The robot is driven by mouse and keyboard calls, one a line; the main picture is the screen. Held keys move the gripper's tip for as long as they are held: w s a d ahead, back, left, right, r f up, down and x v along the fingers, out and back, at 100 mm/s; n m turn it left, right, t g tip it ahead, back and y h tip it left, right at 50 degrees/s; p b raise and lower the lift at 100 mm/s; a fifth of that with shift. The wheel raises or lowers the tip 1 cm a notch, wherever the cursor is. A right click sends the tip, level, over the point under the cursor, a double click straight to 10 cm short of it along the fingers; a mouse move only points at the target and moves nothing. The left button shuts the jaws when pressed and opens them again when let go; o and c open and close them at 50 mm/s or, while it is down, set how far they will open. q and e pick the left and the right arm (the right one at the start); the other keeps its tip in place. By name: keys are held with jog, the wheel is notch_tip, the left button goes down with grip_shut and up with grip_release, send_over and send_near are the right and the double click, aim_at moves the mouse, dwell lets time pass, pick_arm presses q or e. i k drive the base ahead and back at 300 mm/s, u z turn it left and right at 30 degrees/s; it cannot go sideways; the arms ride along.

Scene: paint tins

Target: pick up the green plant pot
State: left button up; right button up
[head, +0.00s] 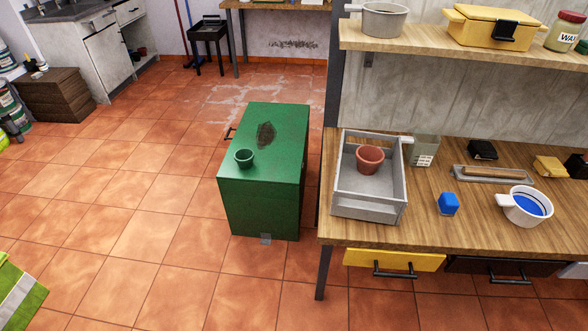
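A small green plant pot (244,158) stands upright on top of a green metal cabinet (290,133), near its front left edge. The cabinet stands on the tiled floor, left of the wooden workbench. A dark patch marks the cabinet top behind the pot. Neither of my grippers shows in the head view.
The workbench (470,235) holds a grey tray (370,211) with a terracotta pot (370,159), a blue block (448,204) and a white pan of blue paint (525,206). A shelf (440,49) hangs above. The tiled floor (130,200) left of the cabinet is clear.

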aim_at(244, 157)
jog(key=u, duration=1.45)
jog(key=i, duration=1.65)
jog(key=z, duration=0.6)
jog(key=i, duration=1)
jog(key=z, duration=1.5)
jog(key=i, duration=0.25)
jog(key=z, duration=0.05)
